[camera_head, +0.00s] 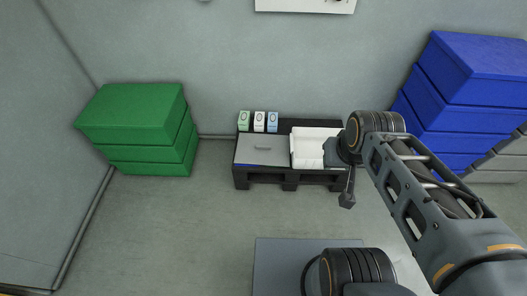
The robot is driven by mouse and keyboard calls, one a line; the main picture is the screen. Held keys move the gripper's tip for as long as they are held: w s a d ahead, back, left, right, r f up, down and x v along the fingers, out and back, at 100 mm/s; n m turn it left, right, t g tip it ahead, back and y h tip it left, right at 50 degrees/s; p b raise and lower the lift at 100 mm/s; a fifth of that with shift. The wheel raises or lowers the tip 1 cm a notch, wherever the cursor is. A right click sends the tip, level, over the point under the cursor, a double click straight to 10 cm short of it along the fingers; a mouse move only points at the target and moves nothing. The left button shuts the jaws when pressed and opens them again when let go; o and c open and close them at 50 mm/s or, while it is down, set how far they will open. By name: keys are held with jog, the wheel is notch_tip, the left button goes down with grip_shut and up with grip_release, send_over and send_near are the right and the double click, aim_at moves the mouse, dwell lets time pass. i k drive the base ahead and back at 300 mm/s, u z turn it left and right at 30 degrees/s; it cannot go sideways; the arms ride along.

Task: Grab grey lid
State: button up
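A flat grey lid (262,151) with a small dark handle near its middle lies on the left part of a black pallet (290,183), close to the back wall. The end of my arm with my gripper (346,200) shows at the pallet's right front edge, to the right of the lid and apart from it. The gripper is small and dark here, and its fingers cannot be made out. I see nothing held in it.
A white open box (306,145) stands on the pallet right of the lid, partly behind my arm. Small green, white and blue cartons (259,122) stand behind the lid. Green crates (139,120) are stacked left, blue crates (465,95) right.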

aim_at(255, 149)
jog(key=k, duration=0.5)
jog(key=u, duration=0.7)
jog(key=i, duration=0.45)
jog(key=u, duration=0.65)
jog(key=i, duration=1.85)
jog(key=z, duration=0.6)
